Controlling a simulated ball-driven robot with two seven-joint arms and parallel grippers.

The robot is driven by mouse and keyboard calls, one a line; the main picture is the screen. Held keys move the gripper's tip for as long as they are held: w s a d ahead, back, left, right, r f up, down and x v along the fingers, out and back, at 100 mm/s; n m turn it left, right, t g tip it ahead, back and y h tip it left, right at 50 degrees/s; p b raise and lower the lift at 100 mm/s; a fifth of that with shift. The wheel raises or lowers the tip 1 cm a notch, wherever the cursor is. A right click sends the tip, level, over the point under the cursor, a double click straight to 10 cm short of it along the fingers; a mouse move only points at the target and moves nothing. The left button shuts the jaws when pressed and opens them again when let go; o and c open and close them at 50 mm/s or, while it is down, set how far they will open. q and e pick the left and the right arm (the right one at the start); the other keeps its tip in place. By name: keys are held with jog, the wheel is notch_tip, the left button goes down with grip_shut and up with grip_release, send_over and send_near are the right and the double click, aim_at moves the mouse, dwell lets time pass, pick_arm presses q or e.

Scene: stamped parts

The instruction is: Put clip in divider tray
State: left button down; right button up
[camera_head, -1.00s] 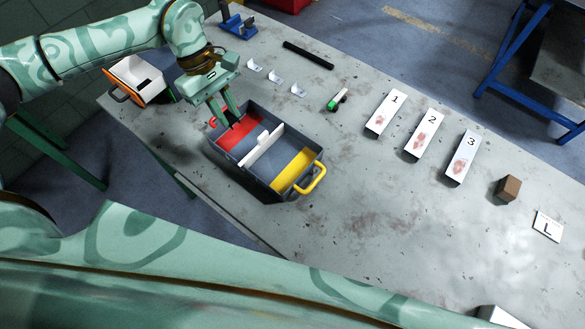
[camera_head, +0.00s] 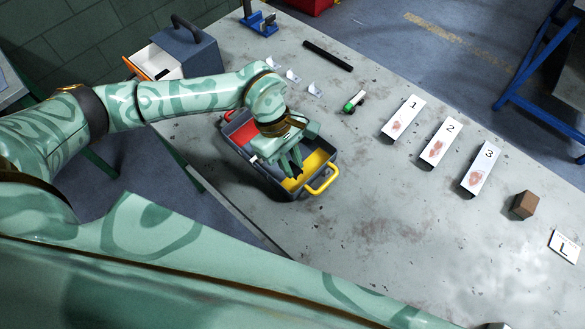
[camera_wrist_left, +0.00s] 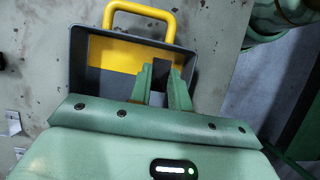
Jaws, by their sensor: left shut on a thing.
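The divider tray (camera_head: 253,169) is a dark grey box on the table, with a red section (camera_head: 241,133), a yellow section (camera_head: 317,161) and a yellow handle (camera_head: 323,182). In the left wrist view, the tray (camera_wrist_left: 79,52) shows its yellow section beyond the fingers. My left gripper (camera_head: 292,171) points down over the tray, at the yellow end. It is shut on a small dark piece, the clip (camera_wrist_left: 161,73), between its fingertips. Whether the clip touches the tray floor cannot be told. My forearm and wrist hide the tray's middle. My right gripper is out of view.
A grey box with an orange-edged drawer (camera_head: 150,58) stands behind my left arm. Small white brackets (camera_head: 293,76), a black bar (camera_head: 327,55), a green-and-black item (camera_head: 354,102), numbered plates (camera_head: 440,142) and a brown block (camera_head: 524,204) lie beyond.

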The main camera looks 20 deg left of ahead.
pick_arm(q)
jog(key=f, duration=0.3)
jog(key=shift+d+f+b, duration=0.2)
jog(key=shift+f+b, duration=0.1)
jog(key=shift+b, duration=0.1)
jog(key=shift+r, duration=0.1)
jog(key=c, duration=1.3)
grip_release()
jog(key=p+v, duration=0.2)
jog(key=v, duration=1)
